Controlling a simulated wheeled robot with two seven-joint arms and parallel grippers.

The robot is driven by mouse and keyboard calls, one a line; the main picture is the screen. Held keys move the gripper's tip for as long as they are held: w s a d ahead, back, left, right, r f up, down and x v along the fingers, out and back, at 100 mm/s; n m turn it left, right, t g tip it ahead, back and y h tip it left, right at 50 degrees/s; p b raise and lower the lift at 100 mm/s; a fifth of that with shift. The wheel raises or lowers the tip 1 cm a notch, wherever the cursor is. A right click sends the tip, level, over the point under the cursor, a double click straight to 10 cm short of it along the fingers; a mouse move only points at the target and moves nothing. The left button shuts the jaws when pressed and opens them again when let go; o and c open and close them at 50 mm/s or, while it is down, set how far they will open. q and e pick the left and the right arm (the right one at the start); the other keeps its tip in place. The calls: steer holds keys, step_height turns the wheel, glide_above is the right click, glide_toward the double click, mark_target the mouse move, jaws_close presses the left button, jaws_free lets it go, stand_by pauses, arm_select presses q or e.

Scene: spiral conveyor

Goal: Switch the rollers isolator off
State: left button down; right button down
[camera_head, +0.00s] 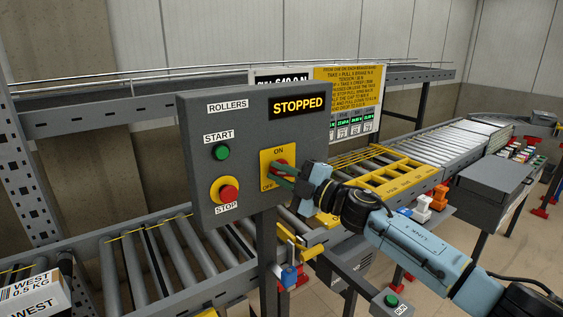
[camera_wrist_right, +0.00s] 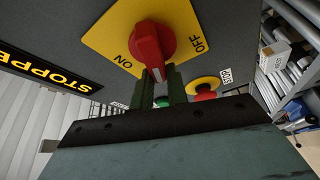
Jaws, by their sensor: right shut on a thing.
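The rollers isolator is a red rotary knob (camera_head: 279,164) on a yellow plate (camera_head: 265,158) marked ON at the top and OFF at the lower left. It is on the right side of a grey control box (camera_head: 231,106) whose display reads STOPPED. My right gripper (camera_head: 284,172) is at the knob, its dark green fingers shut on it. In the right wrist view the red knob (camera_wrist_right: 150,42) fills the top middle, and the fingers of my right gripper (camera_wrist_right: 163,78) meet its near end. The knob handle lies between the ON and OFF labels there; its exact setting is hard to tell. My left gripper is out of view.
A green START button (camera_head: 221,152) and a red STOP button (camera_head: 229,194) on a yellow base are left of the isolator. Roller conveyors (camera_head: 175,255) run behind and below the box. A white labelled carton (camera_head: 35,295) is at the lower left.

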steer(key=shift+w+d+f+n+g+h+p, duration=0.15)
steer(key=shift+f+n+g+h+p, duration=0.15)
steer(key=shift+n+p, duration=0.6)
steer(key=shift+d+f+n+g+h+p, duration=0.1)
steer(key=shift+f+n+g+h+p, duration=0.15)
steer(key=shift+n+p, duration=0.65)
steer(key=shift+n, duration=0.4)
steer(key=shift+r, duration=0.1)
steer(key=c, duration=1.5)
jaws_free()
steer(key=shift+o, duration=0.6)
steer(key=shift+w, duration=0.15)
steer(key=shift+a, duration=0.1)
steer(key=b+v, duration=0.2)
steer(key=v, duration=1.1)
steer(key=shift+s, duration=0.2)
